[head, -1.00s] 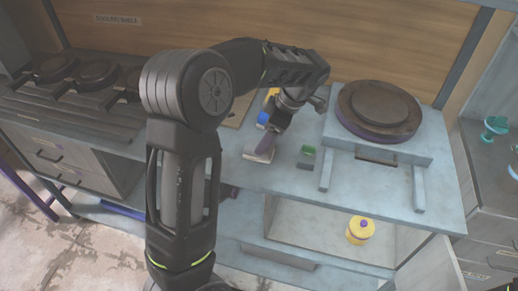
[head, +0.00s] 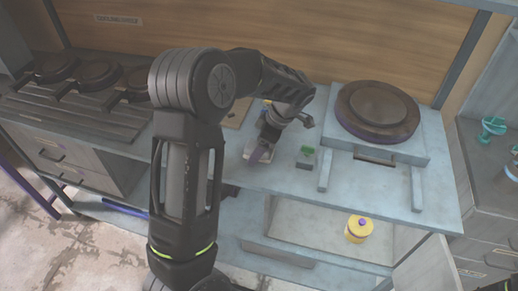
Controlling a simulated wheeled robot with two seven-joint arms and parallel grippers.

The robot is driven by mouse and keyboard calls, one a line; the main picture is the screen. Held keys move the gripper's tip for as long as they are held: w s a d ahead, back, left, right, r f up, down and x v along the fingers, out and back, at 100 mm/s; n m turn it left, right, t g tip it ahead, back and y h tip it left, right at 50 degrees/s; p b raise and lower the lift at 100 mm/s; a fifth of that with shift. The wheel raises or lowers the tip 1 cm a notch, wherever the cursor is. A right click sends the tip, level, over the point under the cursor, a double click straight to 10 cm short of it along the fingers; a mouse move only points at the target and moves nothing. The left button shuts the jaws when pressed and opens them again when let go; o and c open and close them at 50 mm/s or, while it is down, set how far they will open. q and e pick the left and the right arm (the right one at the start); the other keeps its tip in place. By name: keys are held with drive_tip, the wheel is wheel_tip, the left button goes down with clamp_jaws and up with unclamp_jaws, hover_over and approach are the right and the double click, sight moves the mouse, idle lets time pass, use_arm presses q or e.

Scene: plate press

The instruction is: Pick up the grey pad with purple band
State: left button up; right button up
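The grey pad with purple band (head: 258,154) lies on the light blue-grey bench top (head: 232,170), left of the small grey block with a green top. My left gripper (head: 266,143) points down right over the pad. Its fingers overlap the pad in the picture, and I cannot tell whether they are open or shut on it. Part of the pad is hidden by the gripper. My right gripper is not in view; only a dark bit, perhaps of my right arm, shows at the bottom right corner.
The grey block with a green top (head: 306,157) stands close right of the pad. The round dark press (head: 377,111) stands behind it on the right. Pans on a rack (head: 75,100) are at the left. A yellow pot (head: 359,229) sits on the lower shelf.

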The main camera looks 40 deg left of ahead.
use_arm(q)
drive_tip(key=shift+c, duration=0.4)
drive_tip(key=c, duration=1.4)
